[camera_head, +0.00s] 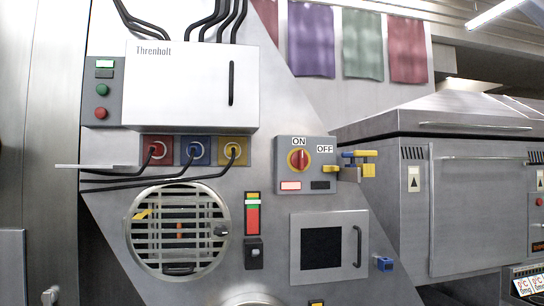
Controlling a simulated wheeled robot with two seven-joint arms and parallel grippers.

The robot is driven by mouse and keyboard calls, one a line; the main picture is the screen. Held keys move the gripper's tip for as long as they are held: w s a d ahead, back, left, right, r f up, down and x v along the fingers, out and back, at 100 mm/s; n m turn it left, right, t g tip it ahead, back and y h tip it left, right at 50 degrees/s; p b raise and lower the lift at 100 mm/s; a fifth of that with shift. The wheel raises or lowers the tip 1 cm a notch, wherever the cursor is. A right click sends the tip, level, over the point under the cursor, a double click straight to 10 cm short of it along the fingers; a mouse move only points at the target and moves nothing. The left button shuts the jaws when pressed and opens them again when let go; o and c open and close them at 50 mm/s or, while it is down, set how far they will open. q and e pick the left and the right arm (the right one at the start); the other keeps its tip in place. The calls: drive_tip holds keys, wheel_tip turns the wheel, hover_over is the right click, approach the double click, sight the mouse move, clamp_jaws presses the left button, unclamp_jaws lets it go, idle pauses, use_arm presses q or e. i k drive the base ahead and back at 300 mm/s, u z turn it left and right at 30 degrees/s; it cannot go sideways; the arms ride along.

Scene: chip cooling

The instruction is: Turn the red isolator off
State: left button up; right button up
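The red isolator knob (298,160) sits on a yellow disc on the front of a grey isolator box (322,173), right of centre in the head view. Its handle looks upright, in line with the ON label (299,142) above it. The OFF label (325,149) is to the right of the knob. Below the knob a pale reddish window (291,185) looks lit, and the window beside it (320,185) is dark. Neither of my grippers shows in this view, and nothing touches the knob.
Yellow and blue pieces (365,165) stick out at the box's right side. Red, blue and yellow sockets (195,150) with black cables are to the left, under a white Threnholt box (190,90). A round grille (180,232) and a dark-windowed hatch (328,247) are below.

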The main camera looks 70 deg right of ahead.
sight(299, 160)
drive_tip(key=z, duration=0.7)
drive_tip(key=i, duration=1)
drive_tip(key=z, duration=1.5)
drive_tip(key=i, duration=0.2)
